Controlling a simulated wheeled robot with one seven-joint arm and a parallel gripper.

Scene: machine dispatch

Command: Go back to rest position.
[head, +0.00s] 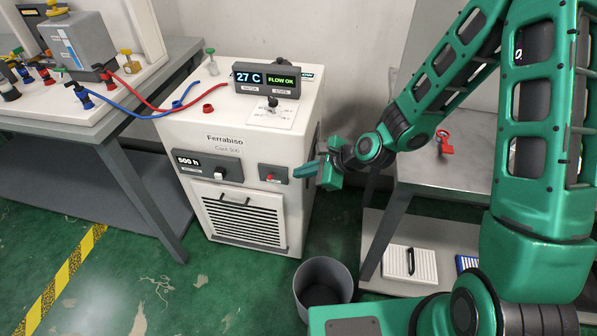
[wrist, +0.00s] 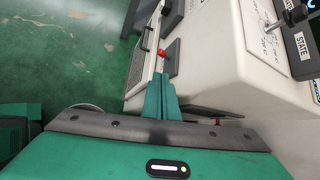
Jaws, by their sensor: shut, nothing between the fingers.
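My gripper (head: 308,171) is at the front right of the white Ferrabiso chiller (head: 235,140), close to the small panel with a red switch (head: 270,177). Its fingers are shut together and empty. In the wrist view the shut green fingers (wrist: 161,100) point toward the red switch (wrist: 161,52) on the chiller's front. I cannot tell whether the fingertips touch the panel. My green arm reaches in from the right side of the head view.
The chiller's display (head: 266,79) reads 27 C and FLOW OK. A grey bin (head: 323,286) stands on the floor below my gripper. A metal table (head: 460,178) with a red part (head: 444,141) stands to the right. A workbench (head: 95,125) with hoses stands left.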

